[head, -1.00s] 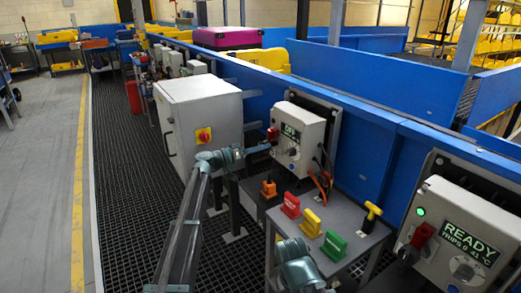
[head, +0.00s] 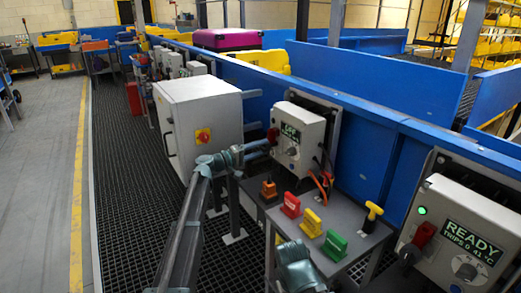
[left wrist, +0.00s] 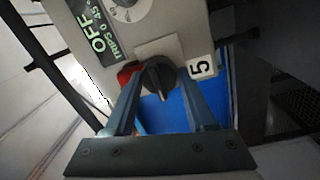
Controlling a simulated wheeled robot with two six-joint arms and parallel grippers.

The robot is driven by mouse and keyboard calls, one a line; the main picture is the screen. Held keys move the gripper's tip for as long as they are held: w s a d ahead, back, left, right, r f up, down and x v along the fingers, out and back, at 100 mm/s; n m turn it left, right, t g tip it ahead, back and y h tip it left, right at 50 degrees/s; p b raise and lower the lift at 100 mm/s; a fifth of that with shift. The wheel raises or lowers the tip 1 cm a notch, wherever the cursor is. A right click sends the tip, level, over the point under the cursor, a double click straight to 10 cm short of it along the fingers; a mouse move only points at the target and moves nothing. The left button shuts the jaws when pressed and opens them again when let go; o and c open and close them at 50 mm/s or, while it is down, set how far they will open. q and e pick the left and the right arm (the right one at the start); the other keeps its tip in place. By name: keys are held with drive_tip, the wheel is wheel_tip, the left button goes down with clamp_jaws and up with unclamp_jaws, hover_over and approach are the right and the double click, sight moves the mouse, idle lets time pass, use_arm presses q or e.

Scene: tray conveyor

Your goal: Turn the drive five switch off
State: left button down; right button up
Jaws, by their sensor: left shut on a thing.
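The drive five switch (left wrist: 160,77) is a black rotary handle with a red part beside it, on the side of a grey box (left wrist: 180,30) marked 5. My left gripper (left wrist: 158,88) is shut on the switch, one finger on each side of it. The box's green display (left wrist: 100,35) reads OFF. In the head view, the grey drive box (head: 302,132) stands against the blue conveyor wall, and my left gripper (head: 262,146) reaches its left side near the red part (head: 273,134).
A second drive box (head: 465,235) at the right shows READY and a green light. A grey stand (head: 325,250) holds red, yellow, green and orange tags just below drive five. A large white cabinet (head: 205,120) stands to the left.

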use_arm(q)
drive_tip(key=shift+n, duration=0.3)
drive_tip(key=shift+a, duration=0.1)
drive_tip(key=shift+c, duration=1.2)
unclamp_jaws()
drive_tip(key=b+v, duration=0.1)
drive_tip(key=v, duration=1.2)
drive_tip(key=shift+s+a, duration=0.2)
drive_tip(key=shift+a, duration=0.15)
